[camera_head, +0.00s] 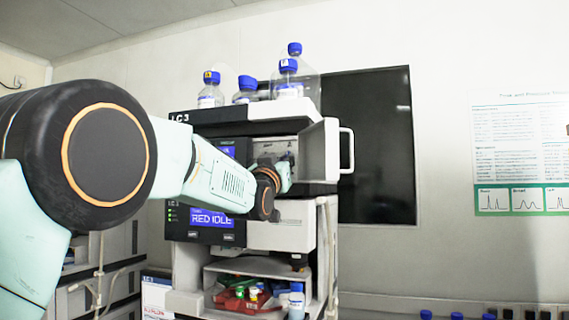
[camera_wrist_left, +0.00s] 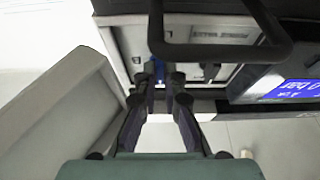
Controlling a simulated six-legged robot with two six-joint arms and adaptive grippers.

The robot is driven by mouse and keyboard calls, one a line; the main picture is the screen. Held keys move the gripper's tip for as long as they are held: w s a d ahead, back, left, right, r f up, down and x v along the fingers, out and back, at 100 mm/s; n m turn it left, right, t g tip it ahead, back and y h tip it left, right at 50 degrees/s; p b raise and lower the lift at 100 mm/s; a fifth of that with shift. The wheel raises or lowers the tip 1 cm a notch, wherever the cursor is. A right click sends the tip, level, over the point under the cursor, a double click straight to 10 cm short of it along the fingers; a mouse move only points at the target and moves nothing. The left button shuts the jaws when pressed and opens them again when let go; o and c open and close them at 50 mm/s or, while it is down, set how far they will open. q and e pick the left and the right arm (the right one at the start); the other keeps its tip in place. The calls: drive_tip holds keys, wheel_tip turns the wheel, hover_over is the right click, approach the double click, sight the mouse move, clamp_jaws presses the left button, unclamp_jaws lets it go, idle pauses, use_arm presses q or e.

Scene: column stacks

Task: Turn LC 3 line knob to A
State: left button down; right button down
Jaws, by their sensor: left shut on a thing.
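The LC 3 column stack (camera_head: 184,118) stands in the middle of the head view, with its name on the top left. My left gripper (camera_head: 284,176) reaches into its open upper compartment. In the left wrist view the gripper (camera_wrist_left: 165,78) has its dark fingers close together on a small blue part, the line knob (camera_wrist_left: 156,68). The fingers cover most of the knob, and its pointing direction cannot be read. In the head view the gripper and wrist hide the knob. My right gripper is not in view.
The compartment's white door (camera_head: 318,150) stands open at the right with its handle outward. Blue-capped bottles (camera_head: 210,92) stand on top. A lower screen (camera_head: 212,218) reads "RED IDLE". A shelf below holds a red tray (camera_head: 238,301) with vials.

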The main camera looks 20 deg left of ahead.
use_arm(q)
drive_tip(key=shift+s+r, duration=0.1)
drive_tip(key=shift+r, duration=0.25)
drive_tip(key=c, duration=1.9)
unclamp_jaws()
drive_tip(key=o, duration=0.4)
drive_tip(key=shift+f, duration=0.2)
drive_tip(key=shift+o, duration=0.2)
drive_tip(key=shift+f, duration=0.1)
